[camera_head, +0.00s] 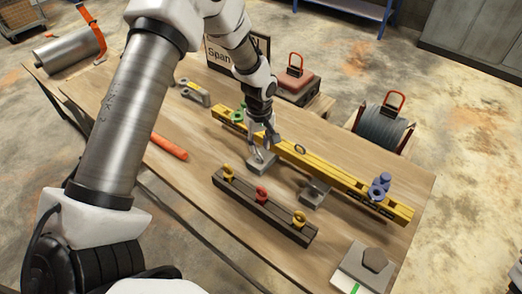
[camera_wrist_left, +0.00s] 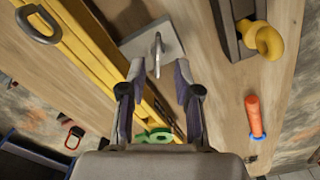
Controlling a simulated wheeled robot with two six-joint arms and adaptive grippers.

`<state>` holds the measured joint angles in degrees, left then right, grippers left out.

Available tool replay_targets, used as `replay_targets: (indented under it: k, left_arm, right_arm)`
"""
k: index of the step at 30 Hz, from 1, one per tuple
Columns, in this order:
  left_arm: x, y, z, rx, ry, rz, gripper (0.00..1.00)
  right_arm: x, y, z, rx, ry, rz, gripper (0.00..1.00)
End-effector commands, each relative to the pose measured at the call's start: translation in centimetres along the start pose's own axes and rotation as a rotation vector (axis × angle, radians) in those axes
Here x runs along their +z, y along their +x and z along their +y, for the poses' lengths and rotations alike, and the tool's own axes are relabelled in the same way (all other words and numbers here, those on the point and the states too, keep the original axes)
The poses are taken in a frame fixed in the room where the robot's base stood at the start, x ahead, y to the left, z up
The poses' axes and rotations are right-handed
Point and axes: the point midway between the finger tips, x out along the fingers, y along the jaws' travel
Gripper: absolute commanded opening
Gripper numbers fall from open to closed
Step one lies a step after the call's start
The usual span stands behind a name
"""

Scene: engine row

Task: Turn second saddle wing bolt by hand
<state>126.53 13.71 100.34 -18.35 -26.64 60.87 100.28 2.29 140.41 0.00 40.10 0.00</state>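A long yellow beam (camera_head: 335,174) lies across the table. A grey saddle block (camera_head: 262,165) sits beside its front edge, and a second grey block (camera_head: 315,191) is farther right along it. My left gripper (camera_head: 262,148) points down just over the left block. In the left wrist view the gripper (camera_wrist_left: 159,76) is open, with its two fingers apart. A thin grey upright piece (camera_wrist_left: 157,52), perhaps the wing bolt, rises from the grey plate (camera_wrist_left: 175,38) between the fingertip lines. I cannot tell whether a finger touches it. My right gripper is not in view.
A dark bar (camera_head: 283,225) with yellow and red eye bolts lies in front. A blue-purple fitting (camera_head: 380,185) stands on the beam's right end, a green ring (camera_head: 238,115) near its left. An orange cylinder (camera_head: 168,147) lies left. A grey box (camera_head: 366,270) is front right.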

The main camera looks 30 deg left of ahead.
Motion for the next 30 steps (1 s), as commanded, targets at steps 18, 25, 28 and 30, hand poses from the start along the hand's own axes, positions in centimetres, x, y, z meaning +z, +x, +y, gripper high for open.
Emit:
replay_targets:
  k: [18,25,28,30]
  left_arm:
    - [0.0,4.3,0.0,0.001,0.000,0.001,0.00]
    - [0.0,4.3,0.0,0.001,0.001,0.001,0.00]
    - [0.0,4.3,0.0,0.001,0.006,0.001,0.00]
    - [0.0,4.3,0.0,0.001,0.015,0.001,0.00]
  right_arm:
    - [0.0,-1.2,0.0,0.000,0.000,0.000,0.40]
    - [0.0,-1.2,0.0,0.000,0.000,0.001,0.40]
    - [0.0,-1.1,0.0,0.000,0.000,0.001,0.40]
    - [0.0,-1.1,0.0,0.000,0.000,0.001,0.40]
